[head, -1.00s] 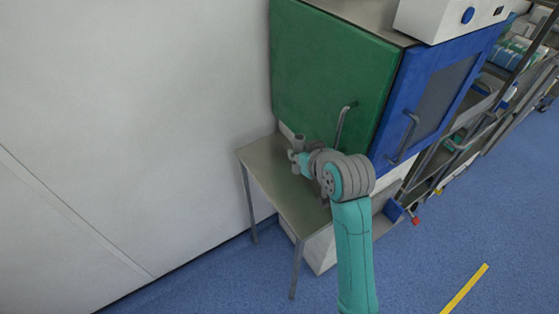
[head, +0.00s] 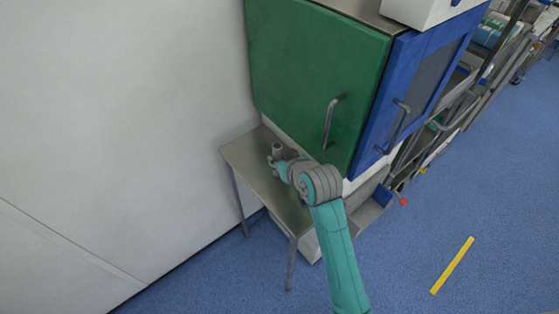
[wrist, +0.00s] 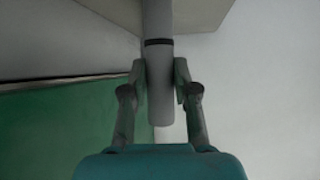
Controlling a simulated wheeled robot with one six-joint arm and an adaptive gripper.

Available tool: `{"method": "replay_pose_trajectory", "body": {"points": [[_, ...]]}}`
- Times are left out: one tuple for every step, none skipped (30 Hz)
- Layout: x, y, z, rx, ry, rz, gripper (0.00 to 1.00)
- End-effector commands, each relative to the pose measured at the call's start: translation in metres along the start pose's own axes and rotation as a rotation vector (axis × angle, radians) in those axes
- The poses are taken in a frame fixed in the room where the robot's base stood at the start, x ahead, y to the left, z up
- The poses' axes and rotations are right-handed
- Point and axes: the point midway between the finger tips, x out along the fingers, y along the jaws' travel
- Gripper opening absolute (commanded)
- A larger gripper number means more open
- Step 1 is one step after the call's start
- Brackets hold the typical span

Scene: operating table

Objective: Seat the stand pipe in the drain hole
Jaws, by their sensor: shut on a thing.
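The stand pipe (wrist: 158,90) is a grey upright tube with a dark band; in the wrist view it runs from the top edge down between my fingers. My gripper (wrist: 160,82) is shut on it, one finger on each side, just beyond the band. In the head view the pipe's top (head: 277,148) rises from my gripper (head: 279,162) over the back part of a small metal table (head: 262,187). The pipe's lower end is hidden there, so I cannot tell whether it touches anything. I cannot see the drain hole in either view.
A green cabinet door (head: 310,75) with a bar handle (head: 330,123) stands close to the right of the pipe. A blue door (head: 412,85) adjoins it. A white wall (head: 130,110) closes off the left. Blue floor (head: 420,255) is open at the right front.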

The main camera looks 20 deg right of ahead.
Motion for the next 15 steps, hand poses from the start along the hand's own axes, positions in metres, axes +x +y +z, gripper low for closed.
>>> {"method": "replay_pose_trajectory", "body": {"points": [[0.0027, -0.0001, 0.0049, 0.0, -0.002, 0.0, 0.0], [0.0037, -0.0001, 0.0061, 0.0, -0.001, 0.0, 0.0], [0.0045, -0.0001, 0.007, 0.0, 0.0, 0.0, 0.0], [0.0048, -0.0001, 0.0073, 0.0, 0.001, 0.0, 0.0], [0.0049, 0.0, 0.0073, 0.0, 0.001, 0.0, 0.0], [0.0048, 0.0, 0.0071, 0.0, 0.001, 0.0, 0.0], [0.0047, 0.0, 0.007, 0.0, 0.001, 0.0, 0.0], [0.0047, 0.0, 0.007, 0.0, 0.001, 0.0, 0.0], [0.0047, 0.0, 0.0069, 0.0, 0.001, 0.0, 0.0], [0.0047, 0.0, 0.0069, 0.0, 0.001, 0.0, 0.0], [0.0048, 0.0, 0.0071, 0.0, 0.001, 0.0, 0.0], [0.0051, 0.0, 0.0076, 0.0, 0.001, 0.0, 0.0], [0.0055, 0.0, 0.0083, 0.0, 0.0, 0.0, 0.0], [0.006, 0.0, 0.009, 0.0, 0.0, 0.0, 0.0], [0.0064, 0.0, 0.0096, 0.0, 0.0, 0.0, 0.31]]}}
